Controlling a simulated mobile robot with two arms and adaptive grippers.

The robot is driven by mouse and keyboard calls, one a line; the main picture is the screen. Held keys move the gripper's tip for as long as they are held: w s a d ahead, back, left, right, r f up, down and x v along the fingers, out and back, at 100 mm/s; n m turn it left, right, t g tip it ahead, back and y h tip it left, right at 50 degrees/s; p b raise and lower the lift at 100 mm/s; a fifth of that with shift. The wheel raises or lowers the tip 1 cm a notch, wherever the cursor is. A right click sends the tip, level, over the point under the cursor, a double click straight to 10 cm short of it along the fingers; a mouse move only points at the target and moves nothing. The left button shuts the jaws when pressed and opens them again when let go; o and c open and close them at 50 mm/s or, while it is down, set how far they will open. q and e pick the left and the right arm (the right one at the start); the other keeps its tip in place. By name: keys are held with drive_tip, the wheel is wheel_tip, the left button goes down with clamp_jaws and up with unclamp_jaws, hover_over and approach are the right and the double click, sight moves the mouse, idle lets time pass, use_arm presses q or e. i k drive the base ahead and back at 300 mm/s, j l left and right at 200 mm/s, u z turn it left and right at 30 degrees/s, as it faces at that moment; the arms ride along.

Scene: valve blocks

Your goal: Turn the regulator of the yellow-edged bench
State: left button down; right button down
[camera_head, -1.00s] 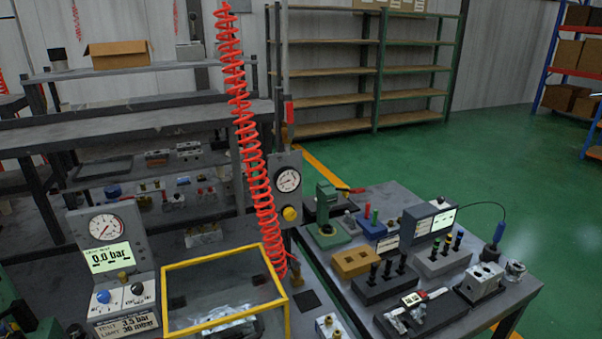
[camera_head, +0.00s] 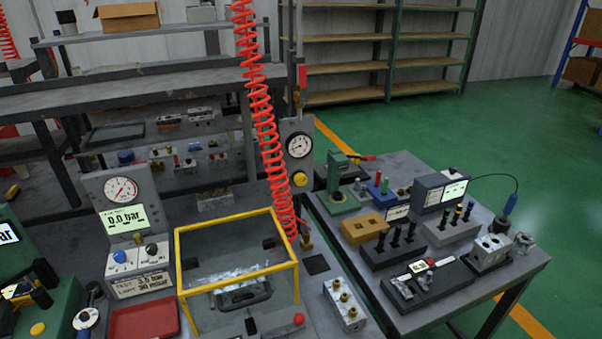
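A yellow-edged clear box (camera_head: 237,221) stands on the near bench, with a dark-handled grey part inside it. Behind it, a grey post unit carries a round gauge (camera_head: 299,145) above a yellow knob (camera_head: 300,179). Left of the box is a grey test panel (camera_head: 128,190) with a gauge, a screen reading 0.0 bar, a blue knob (camera_head: 120,256) and a dark green or black knob (camera_head: 151,248). I cannot tell which knob is the regulator. Neither of my grippers is in view.
A red coiled hose (camera_head: 262,110) hangs behind the box. A red tray (camera_head: 143,318) and a green device (camera_head: 50,310) lie front left. A valve block (camera_head: 345,304) sits right of the box. A second crowded bench (camera_head: 440,318) stands right; green floor beyond is clear.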

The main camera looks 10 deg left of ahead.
sight(300, 179)
drive_tip(key=l, duration=0.9)
drive_tip(key=i+l, duration=0.1)
drive_tip(key=l, duration=0.85)
drive_tip(key=i+u, duration=0.05)
